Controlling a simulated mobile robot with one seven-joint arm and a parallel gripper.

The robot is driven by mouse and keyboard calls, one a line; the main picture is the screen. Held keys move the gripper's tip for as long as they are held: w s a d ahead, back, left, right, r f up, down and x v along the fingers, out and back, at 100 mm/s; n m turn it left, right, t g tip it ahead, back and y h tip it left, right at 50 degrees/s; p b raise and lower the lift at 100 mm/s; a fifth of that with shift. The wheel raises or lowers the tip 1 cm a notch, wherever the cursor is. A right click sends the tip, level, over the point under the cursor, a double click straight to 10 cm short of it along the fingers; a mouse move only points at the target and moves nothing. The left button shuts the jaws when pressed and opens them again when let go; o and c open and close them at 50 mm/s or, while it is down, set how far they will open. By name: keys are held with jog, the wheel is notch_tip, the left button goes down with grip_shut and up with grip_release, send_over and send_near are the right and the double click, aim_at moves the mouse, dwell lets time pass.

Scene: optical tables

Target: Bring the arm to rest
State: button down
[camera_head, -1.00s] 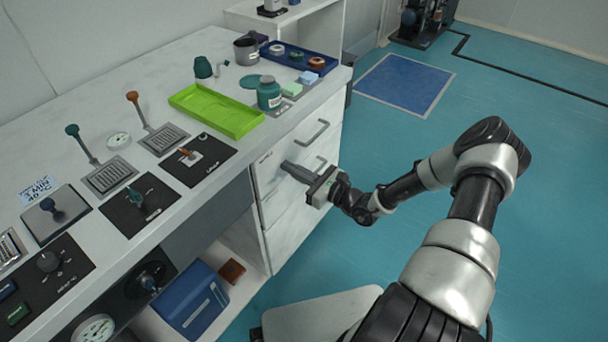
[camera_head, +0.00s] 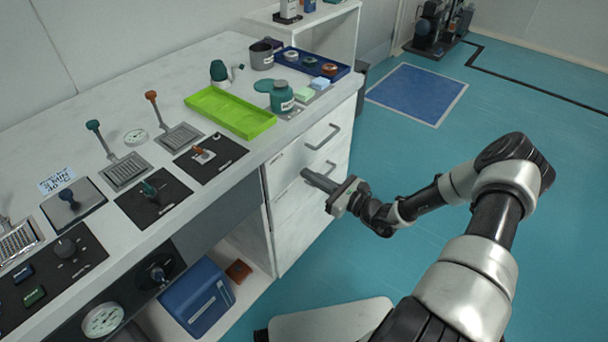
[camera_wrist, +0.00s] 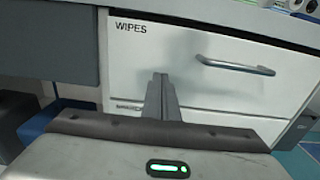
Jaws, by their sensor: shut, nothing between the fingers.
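My gripper (camera_head: 308,176) is in front of the white drawer unit under the bench, with its fingers pointing left toward the drawer fronts. In the wrist view the gripper (camera_wrist: 160,82) is shut, its two fingers together with nothing between them. Behind it is a drawer front (camera_wrist: 210,50) labelled WIPES with a bar handle (camera_wrist: 235,67). The fingers look apart from the handle. I cannot tell the exact gap to the drawer front. My arm reaches out from the lower right over the floor.
The bench (camera_head: 120,90) holds a green tray (camera_head: 230,111), a teal jar (camera_head: 281,97), a blue tray (camera_head: 312,66) and lever panels (camera_head: 125,171). A blue box (camera_head: 197,299) sits on the shelf below. The teal floor (camera_head: 420,150) on the right is open around my arm.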

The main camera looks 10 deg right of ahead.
jog(key=v, duration=1)
jog(key=s+a+r+n+g+h+p, duration=0.1)
jog(key=s+a+r+n+g+h, duration=0.1)
jog(key=s+a+r+n+g, duration=0.35)
jog(key=s+a+r+n+g+h, duration=0.2)
jog(key=r+n+g, duration=0.1)
jog(key=r+n, duration=0.55)
jog(key=s+a+r+n+g+h+p, duration=0.1)
jog(key=s+a+r+n+g, duration=0.35)
jog(key=r+n, duration=0.3)
jog(key=s+d+r+n+t+h+b, duration=0.1)
jog(key=s+d+r+n+t+h, duration=0.2)
jog(key=s+r, duration=0.3)
jog(key=s+d+r+n+t+h, duration=0.25)
jog(key=s+r+h, duration=0.2)
jog(key=r, duration=0.25)
notch_tip(320, 180, up, 19)
jog(key=p, duration=1.8)
jog(key=shift+s+n+y+p, duration=0.3)
jog(key=shift+s+n+y, duration=0.05)
jog(key=shift+n, duration=0.05)
jog(key=shift+a+g, duration=0.15)
jog(key=shift+g, duration=0.1)
